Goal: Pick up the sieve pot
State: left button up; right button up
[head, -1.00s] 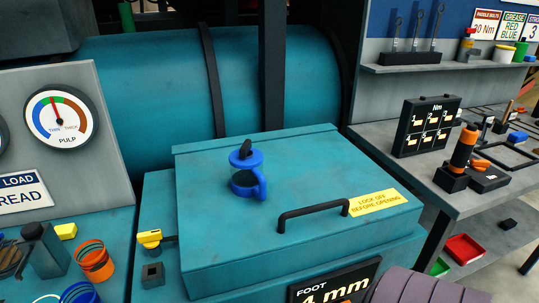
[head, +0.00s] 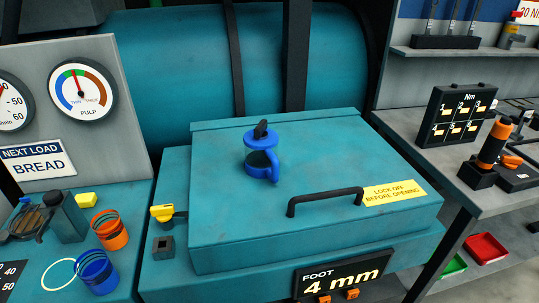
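A blue handled pot (head: 261,158) with a wide blue rim and a black knob on top stands upright on the teal hatch lid (head: 225,215); it seems to be the sieve pot. Its handle points to the lower right, and its side looks darker between blue bands. Nothing touches it except the lid beneath. Neither of my grippers is in the head view.
A black bar handle (head: 325,200) and a yellow lock-off label (head: 394,192) are on the lid. A yellow-handled valve (head: 162,212) sits beside the hatch.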

aim_at(262, 162)
jog(key=j+z, duration=0.15)
jog(key=z, duration=0.3)
jog(key=k+z, duration=0.15)
jog(key=z, duration=0.25)
jog(key=k+j+z, duration=0.1)
jog(key=z, duration=0.35)
